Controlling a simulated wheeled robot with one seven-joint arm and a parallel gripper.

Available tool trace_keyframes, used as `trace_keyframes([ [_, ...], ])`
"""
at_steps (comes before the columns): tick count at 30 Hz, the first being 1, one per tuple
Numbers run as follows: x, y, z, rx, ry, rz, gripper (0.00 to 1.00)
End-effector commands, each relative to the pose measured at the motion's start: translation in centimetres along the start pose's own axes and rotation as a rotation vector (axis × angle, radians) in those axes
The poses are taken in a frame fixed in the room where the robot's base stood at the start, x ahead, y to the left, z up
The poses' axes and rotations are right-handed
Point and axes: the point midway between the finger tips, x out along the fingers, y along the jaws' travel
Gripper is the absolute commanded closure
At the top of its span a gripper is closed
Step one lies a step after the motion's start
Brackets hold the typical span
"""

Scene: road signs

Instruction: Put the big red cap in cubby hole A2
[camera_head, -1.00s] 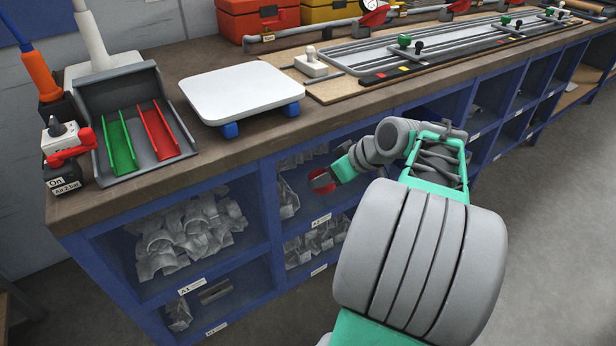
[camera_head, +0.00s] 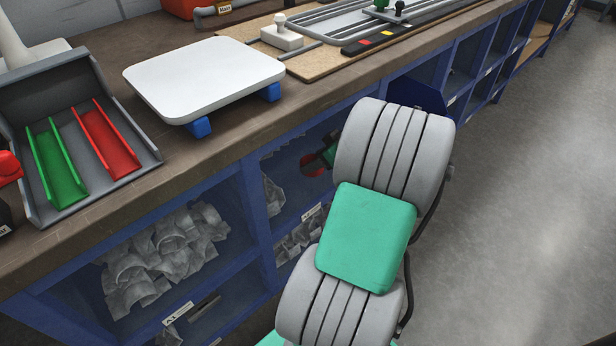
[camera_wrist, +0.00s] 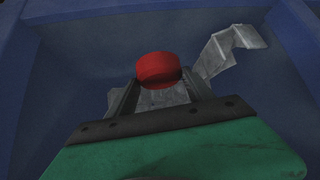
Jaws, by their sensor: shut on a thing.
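The big red cap (camera_wrist: 159,70) is a round red piece at the tips of my gripper (camera_wrist: 160,82). My gripper is shut on it, inside a blue-walled cubby hole (camera_wrist: 85,45). In the head view the red cap (camera_head: 313,165) shows partly in the opening of the cubby right of A1, whose label (camera_head: 312,214) is too small to read surely here. My arm hides most of my gripper in the head view. Grey crumpled pieces lie behind and below the cap in the wrist view.
The bench edge (camera_head: 235,152) runs just above the cubbies. On the bench stand a white scale (camera_head: 205,75) and a grey tray (camera_head: 150,158) with green and red channels. Open floor lies at right.

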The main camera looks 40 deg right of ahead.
Motion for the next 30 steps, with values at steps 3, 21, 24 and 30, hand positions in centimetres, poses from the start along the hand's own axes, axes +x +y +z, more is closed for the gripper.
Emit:
trace_keyframes([
  [3,2.4,0.0,0.1,-0.002,0.000,-0.001,0.78],
  [21,6.3,0.0,2.1,-0.001,0.000,0.000,0.78],
  [24,6.4,0.0,2.2,-0.002,0.000,0.000,0.37],
  [30,6.4,0.0,2.2,-0.002,0.000,0.000,0.20],
])
